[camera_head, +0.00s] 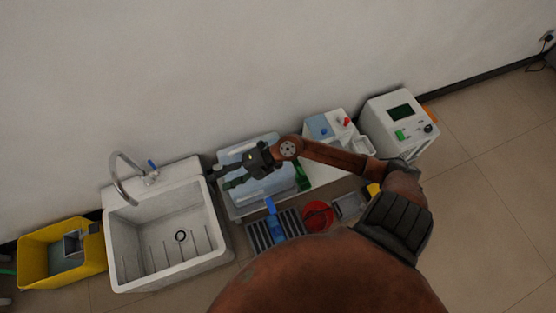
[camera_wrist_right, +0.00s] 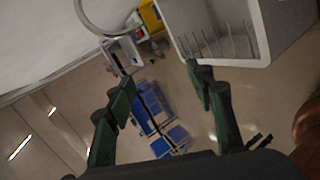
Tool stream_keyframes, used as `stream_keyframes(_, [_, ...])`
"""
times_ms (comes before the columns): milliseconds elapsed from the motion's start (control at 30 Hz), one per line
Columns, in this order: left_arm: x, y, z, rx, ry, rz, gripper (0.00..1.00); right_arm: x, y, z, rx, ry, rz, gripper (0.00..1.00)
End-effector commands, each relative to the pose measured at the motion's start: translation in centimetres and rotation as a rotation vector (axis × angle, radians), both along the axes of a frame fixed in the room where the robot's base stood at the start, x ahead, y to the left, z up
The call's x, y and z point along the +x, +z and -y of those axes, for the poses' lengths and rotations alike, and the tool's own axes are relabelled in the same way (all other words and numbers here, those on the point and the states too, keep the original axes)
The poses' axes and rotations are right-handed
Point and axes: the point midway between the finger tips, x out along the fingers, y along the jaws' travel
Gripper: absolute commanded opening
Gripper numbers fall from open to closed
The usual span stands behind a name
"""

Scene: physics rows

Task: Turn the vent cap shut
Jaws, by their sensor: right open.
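My right gripper (camera_head: 222,177) is open and empty. It hangs over the left part of a pale blue translucent container (camera_head: 283,183), pointing left toward the sink. In the right wrist view its two dark green fingers (camera_wrist_right: 163,86) stand wide apart with nothing between them but floor and distant blue items. I cannot pick out the vent cap for certain. A small red cap or knob (camera_head: 347,121) sits on a white unit with a blue disc at the back right, well away from my gripper. The forearm hides part of the container. My left gripper is not in view.
A white sink (camera_head: 122,262) with a curved faucet (camera_head: 117,180) stands left; the sink also shows in the right wrist view (camera_wrist_right: 262,58). A yellow crate (camera_head: 32,262) is farther left. A red bowl (camera_head: 318,214), a dark rack (camera_head: 258,238) and a white instrument (camera_head: 384,118) stand right.

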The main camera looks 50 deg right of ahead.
Motion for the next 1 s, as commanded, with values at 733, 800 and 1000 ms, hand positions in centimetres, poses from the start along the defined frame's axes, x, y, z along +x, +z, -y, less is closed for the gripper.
stream_keyframes(733, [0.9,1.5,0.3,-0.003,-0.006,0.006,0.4,-4.4,-10.8,24.0,-0.94,0.08,-0.593,0.49])
stream_keyframes(800, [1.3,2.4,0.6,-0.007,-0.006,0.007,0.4,-4.4,-11.7,24.0,-0.939,0.082,-0.594,0.49])
stream_keyframes(1000, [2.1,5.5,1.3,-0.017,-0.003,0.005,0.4,-4.4,-14.4,24.0,-0.937,0.08,-0.593,0.49])
